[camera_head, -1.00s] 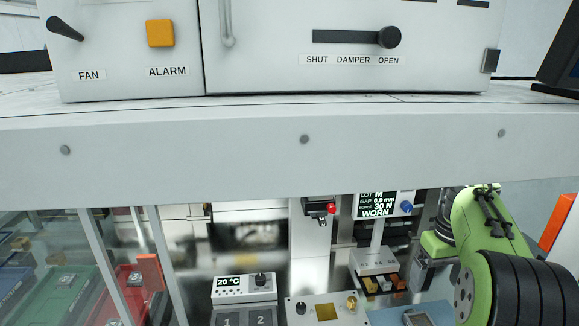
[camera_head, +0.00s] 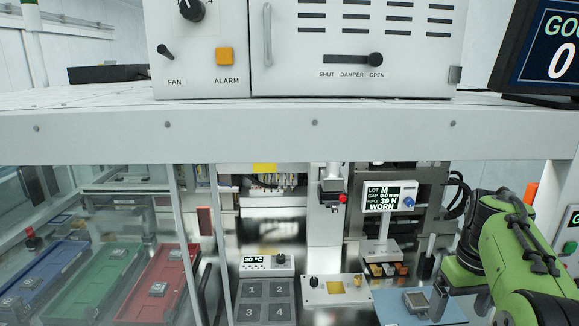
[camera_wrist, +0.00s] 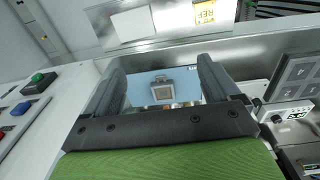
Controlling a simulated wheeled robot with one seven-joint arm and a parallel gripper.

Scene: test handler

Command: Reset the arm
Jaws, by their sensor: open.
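My gripper (camera_wrist: 160,66) is open in the wrist view, its two dark fingers apart with nothing gripped between them. Beyond the fingers lies a light blue mat (camera_wrist: 137,92) with a small square grey chip-like part (camera_wrist: 162,89) on it. In the head view my green and black arm (camera_head: 515,255) is bent at the lower right. The blue mat (camera_head: 388,308) and the square part (camera_head: 416,300) show just left of it. The gripper's fingers are hard to make out there.
Red (camera_head: 160,285), green (camera_head: 105,280) and blue (camera_head: 45,280) trays lie at left behind clear panels. A numbered block (camera_head: 265,300) and a display reading WORN (camera_head: 383,197) stand left of my arm. A white beam (camera_head: 250,135) crosses above.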

